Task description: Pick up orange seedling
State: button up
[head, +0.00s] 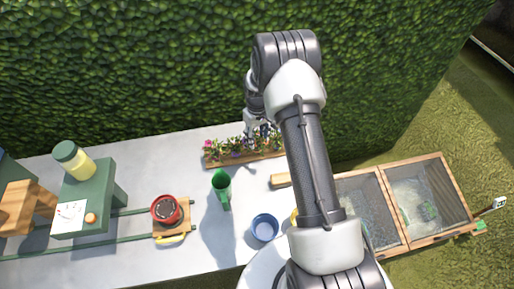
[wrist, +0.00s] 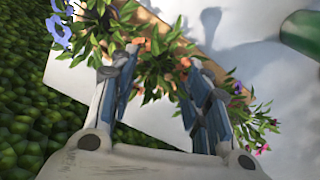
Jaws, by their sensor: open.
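A seedling with small orange flowers (wrist: 152,62) and green leaves stands in the middle of the wrist view, in a row of flowering plants. My gripper (wrist: 163,62) is open, with one finger on each side of this seedling. I cannot tell whether the fingers touch its leaves. In the head view my gripper (head: 262,132) is over the right part of the wooden planter (head: 222,163), and my arm hides the planter's right end. The orange seedling cannot be told apart clearly there.
Blue flowers (wrist: 60,27) and pink flowers (wrist: 262,148) grow on either side. A hedge (head: 130,70) rises close behind.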

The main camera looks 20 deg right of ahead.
jog(key=shift+f, duration=0.9)
jog(key=shift+c, duration=0.5)
grip_shut()
